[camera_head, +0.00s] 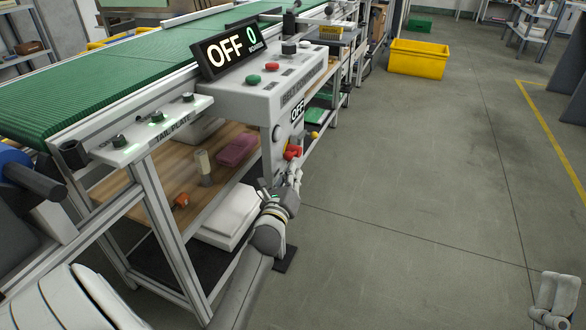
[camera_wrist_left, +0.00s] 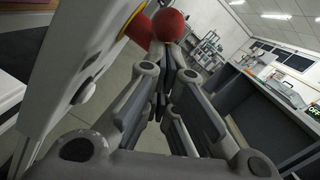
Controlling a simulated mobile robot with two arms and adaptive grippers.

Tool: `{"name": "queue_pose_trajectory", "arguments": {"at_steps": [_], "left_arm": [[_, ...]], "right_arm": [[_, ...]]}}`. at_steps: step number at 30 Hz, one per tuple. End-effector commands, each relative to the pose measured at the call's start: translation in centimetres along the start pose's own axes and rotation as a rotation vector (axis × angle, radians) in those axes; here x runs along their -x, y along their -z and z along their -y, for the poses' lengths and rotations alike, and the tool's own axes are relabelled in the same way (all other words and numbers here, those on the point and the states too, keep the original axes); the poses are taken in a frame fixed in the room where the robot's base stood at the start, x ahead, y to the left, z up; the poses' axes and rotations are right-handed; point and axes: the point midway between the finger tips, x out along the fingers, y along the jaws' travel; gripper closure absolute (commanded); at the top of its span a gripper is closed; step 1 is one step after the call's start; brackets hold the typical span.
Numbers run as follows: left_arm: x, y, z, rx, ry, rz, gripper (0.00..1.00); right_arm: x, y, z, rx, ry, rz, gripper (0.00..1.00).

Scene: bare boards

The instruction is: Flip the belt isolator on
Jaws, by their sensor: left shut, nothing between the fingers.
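The belt isolator's red handle (camera_head: 292,152) sticks out from the end of the grey control box (camera_head: 262,98), below a small "OFF" sign (camera_head: 297,112). In the left wrist view its red ball end (camera_wrist_left: 169,25) shows just beyond the fingertips, with yellow behind it on the white panel (camera_wrist_left: 75,60). My left gripper (camera_head: 296,172) is shut and empty, just below the handle; its fingers (camera_wrist_left: 163,75) are together in the wrist view. I cannot tell whether they touch the handle. Part of my right gripper (camera_head: 555,290) shows at the lower right; its opening is unclear.
A large display (camera_head: 230,50) on the box reads "OFF" and 0. The green conveyor belt (camera_head: 110,70) runs behind. A yellow bin (camera_head: 418,60) stands far back; floor to the right is clear.

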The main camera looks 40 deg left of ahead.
Motion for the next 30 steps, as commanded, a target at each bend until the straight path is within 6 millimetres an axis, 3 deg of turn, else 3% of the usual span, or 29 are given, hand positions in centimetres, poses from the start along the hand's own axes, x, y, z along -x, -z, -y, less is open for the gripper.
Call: {"name": "queue_pose_trajectory", "arguments": {"at_steps": [8, 15, 22, 30], "left_arm": [[-0.1, -0.6, 0.3, -0.005, -0.019, -0.038, 1.0], [-0.1, -0.9, 0.5, -0.01, -0.035, -0.07, 1.0], [-0.1, -1.2, 0.6, -0.014, -0.051, -0.101, 1.0], [-0.2, -1.5, 0.7, -0.019, -0.071, -0.138, 1.0]], "right_arm": [[1.5, -7.1, -1.0, 0.017, -0.02, 0.428, 0.55], [5.6, -12.0, -1.9, 0.026, -0.04, 0.776, 0.55], [11.0, -14.8, -2.7, 0.03, -0.062, 1.093, 0.55], [17.9, -15.6, -3.4, 0.028, -0.089, 1.438, 0.55]]}}
